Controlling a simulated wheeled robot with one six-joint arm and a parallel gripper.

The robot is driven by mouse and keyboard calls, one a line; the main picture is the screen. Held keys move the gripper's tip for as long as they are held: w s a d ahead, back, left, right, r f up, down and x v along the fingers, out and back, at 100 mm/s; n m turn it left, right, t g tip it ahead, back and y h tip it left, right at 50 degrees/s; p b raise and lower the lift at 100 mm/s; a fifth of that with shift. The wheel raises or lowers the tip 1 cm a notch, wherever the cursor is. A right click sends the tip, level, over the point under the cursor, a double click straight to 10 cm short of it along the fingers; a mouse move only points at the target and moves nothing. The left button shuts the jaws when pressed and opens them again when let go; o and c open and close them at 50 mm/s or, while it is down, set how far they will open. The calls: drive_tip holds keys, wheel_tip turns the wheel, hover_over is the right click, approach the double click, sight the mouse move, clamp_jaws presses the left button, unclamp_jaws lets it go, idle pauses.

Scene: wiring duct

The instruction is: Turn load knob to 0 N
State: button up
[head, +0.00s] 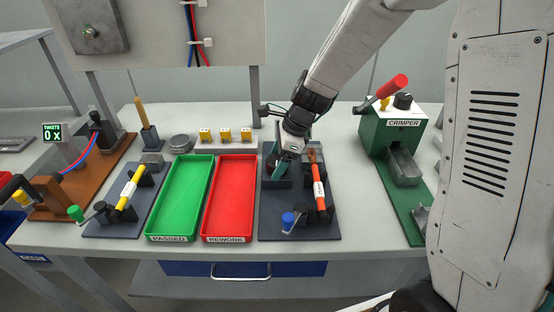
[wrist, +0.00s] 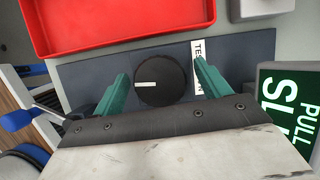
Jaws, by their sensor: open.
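The load knob (wrist: 165,92) is a round black knob with a white pointer line. In the wrist view it sits on a dark grey plate (wrist: 235,48), and its pointer line lies to the left of its middle, pointing left. My gripper (wrist: 160,70) has two teal fingers, spread apart, one on each side of the knob. I cannot tell whether they touch it. In the head view my gripper (head: 279,165) points down at the back left of the dark test fixture (head: 278,222), where it and the arm hide most of the knob. No 0 N mark is readable.
A red REWORK tray (head: 229,195) stands just left of the fixture and a green PASSED tray (head: 180,195) beyond it. The green crimper (head: 395,135) stands to the right.

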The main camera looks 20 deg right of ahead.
drive_tip(key=c, duration=1)
